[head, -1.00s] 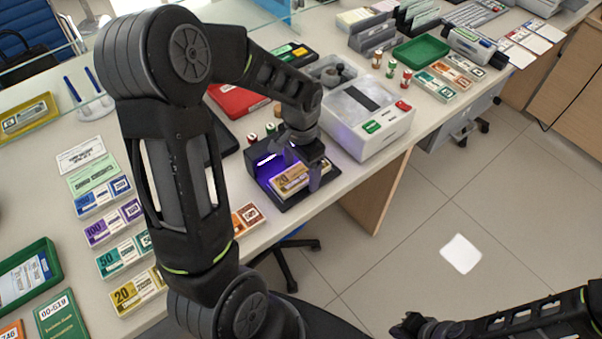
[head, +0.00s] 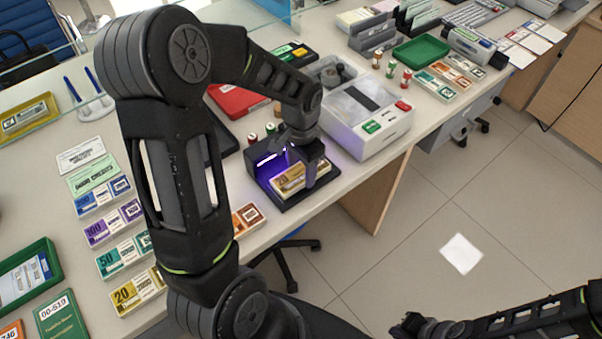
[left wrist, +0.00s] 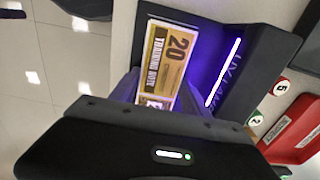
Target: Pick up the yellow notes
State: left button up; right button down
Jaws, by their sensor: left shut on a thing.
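A bundle of yellow notes (head: 303,180) marked 20 lies on the black, purple-lit UV lamp stand (head: 292,203). In the left wrist view the yellow notes (left wrist: 165,57) read "20 training note", with the stand's bright lamp strip beside them. My left gripper (head: 300,176) is down over the bundle and shut on it; its body hides the near end in the wrist view. Another yellow 20 bundle (head: 134,293) lies on the counter at the lower left, partly behind my left arm. My right gripper (head: 408,326) is at the bottom right, away from the counter; its jaws are unclear.
A white and grey machine (head: 365,117) stands right of the lamp stand. A red pad (head: 234,100) lies behind it, with small rolls (head: 262,134) between. Blue, purple and teal bundles (head: 120,258) line the left counter. The counter's front edge is close to the stand.

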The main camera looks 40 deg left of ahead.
aim_at(301, 172)
pick_arm(q)
notch_tip(301, 172, up, 10)
jog(key=shift+r, duration=0.1)
jog(key=shift+c, duration=0.3)
dwell(0.7)
